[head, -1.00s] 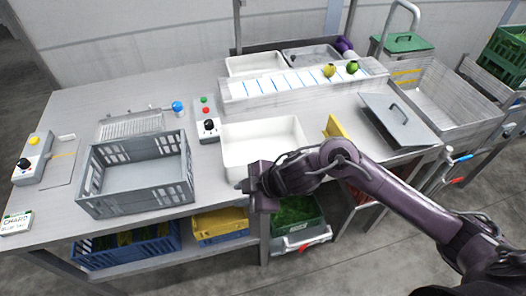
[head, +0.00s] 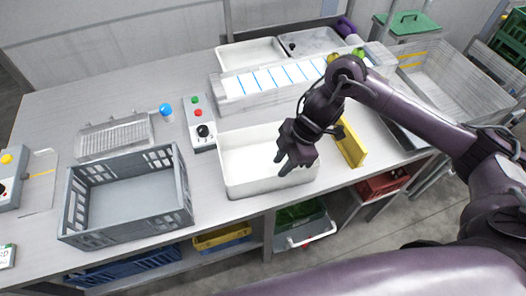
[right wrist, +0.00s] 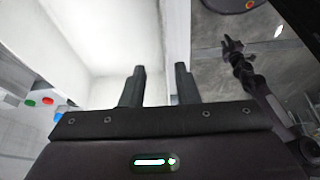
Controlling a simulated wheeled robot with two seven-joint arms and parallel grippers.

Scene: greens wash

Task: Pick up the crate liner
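I cannot pick out a separate crate liner with certainty. The grey slotted crate (head: 128,205) stands on the table at the left front, and its inside looks empty. A white open tub (head: 232,180) stands right of it, also with no contents visible. My right gripper (head: 282,165) is over the right part of the tub, pointing down and left, with nothing seen in it. In the right wrist view its two fingers (right wrist: 157,72) are apart, with pale tub surfaces and a wall edge beyond. My left gripper is not in view.
A yellow upright piece (head: 352,147) stands right of the tub. A control box with buttons (head: 199,122) and a wire rack (head: 115,138) are behind the crate. A raised white trough (head: 260,84) runs along the back. Bins (head: 222,236) sit on the lower shelf.

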